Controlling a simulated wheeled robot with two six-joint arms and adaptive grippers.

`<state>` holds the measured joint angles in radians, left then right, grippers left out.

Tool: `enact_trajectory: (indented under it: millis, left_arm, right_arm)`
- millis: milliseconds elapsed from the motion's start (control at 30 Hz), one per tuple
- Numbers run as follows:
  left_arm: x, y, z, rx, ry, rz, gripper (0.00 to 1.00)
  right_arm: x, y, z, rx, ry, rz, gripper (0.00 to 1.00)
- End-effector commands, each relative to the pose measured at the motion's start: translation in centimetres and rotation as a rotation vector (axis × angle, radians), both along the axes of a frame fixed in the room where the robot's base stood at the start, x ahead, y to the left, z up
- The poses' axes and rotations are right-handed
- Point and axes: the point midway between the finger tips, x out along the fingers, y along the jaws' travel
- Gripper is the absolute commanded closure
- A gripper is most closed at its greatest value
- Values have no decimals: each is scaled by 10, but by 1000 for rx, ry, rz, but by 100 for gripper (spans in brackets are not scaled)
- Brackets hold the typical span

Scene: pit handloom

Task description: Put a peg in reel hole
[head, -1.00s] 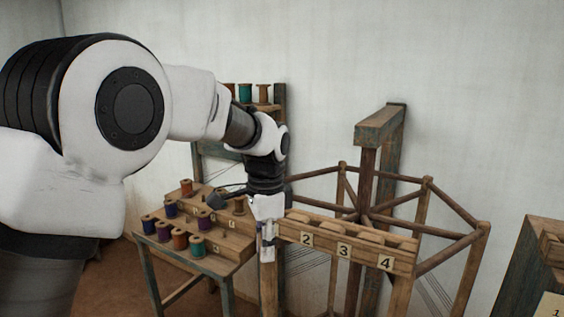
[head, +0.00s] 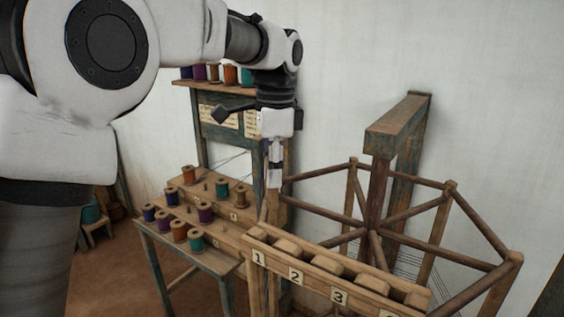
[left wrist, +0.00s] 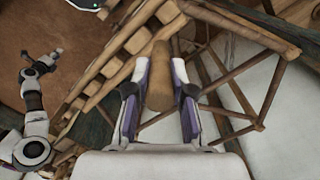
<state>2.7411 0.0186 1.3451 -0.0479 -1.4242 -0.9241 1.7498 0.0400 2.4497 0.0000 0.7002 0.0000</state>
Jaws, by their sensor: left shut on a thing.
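My left gripper (head: 274,180) points down above the left end of the numbered rack. It is shut on a brown wooden peg (left wrist: 159,78), seen between its fingers in the left wrist view. In the head view the peg hangs below the fingertips and is hard to part from the wood behind. The wooden reel (head: 375,215), a many-sided frame of bars and posts, stands to the right of the gripper. I cannot make out its hole. My right gripper (left wrist: 45,64) shows small at the left of the wrist view, its jaws unclear.
The rack (head: 318,278), labelled with numbers, holds wooden blocks in front of the reel. A stepped stand (head: 215,245) with coloured thread spools is at the left. A beam (head: 398,125) rises above the reel. A spool shelf (head: 190,85) stands behind.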

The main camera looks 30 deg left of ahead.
Motion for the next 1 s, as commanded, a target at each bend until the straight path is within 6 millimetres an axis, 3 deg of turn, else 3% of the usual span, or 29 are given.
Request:
enact_trajectory:
  millis: [533,1000]
  left_arm:
    - [-1,0,-45,0,1,0,100]
    - [-1,0,-86,0,1,0,100]
  right_arm:
    - [0,0,0,0,0,0,60]
    - [0,0,-20,0,0,0,60]
